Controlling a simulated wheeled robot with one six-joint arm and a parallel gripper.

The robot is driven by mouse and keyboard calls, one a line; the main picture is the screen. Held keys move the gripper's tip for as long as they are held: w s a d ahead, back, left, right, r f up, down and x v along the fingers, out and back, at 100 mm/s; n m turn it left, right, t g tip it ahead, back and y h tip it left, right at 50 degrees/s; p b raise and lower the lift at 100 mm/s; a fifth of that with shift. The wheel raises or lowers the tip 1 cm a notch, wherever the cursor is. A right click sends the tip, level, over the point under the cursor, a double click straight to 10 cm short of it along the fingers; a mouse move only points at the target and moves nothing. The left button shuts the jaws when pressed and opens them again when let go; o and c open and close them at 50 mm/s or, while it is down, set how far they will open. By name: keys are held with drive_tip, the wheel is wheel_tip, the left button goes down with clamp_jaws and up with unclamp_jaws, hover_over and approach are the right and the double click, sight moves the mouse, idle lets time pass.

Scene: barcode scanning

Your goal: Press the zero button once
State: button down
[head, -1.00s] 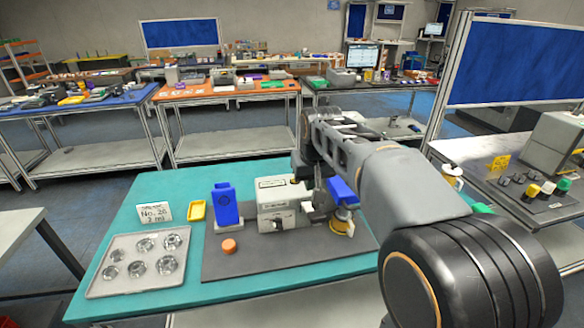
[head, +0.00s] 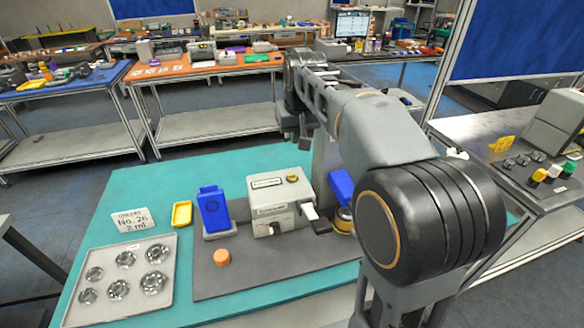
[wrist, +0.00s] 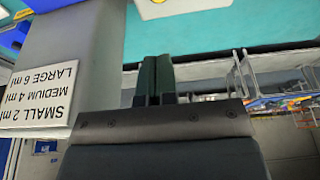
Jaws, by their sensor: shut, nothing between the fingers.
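The grey-white device (head: 277,205) stands on a dark mat (head: 290,264) on the teal table. It has a label strip and a yellow button (head: 293,178) on top, and a dark knob on its front. I cannot read which button is the zero button. My gripper (head: 304,140) is above and behind the device, clear of it, partly hidden by my arm's links. In the wrist view the two dark fingers (wrist: 154,78) are together with nothing between them.
A blue item (head: 341,186) stands right. A size sign (wrist: 40,95) shows upside down.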

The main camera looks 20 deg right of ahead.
drive_tip(key=shift+a, duration=0.1)
drive_tip(key=p, duration=0.2)
approach(292, 176)
drive_tip(key=x, duration=0.5)
drive_tip(key=shift+w+f, duration=0.1)
drive_tip(key=shift+w, duration=0.25)
drive_tip(key=shift+f, duration=0.75)
drive_tip(key=shift+f, duration=0.1)
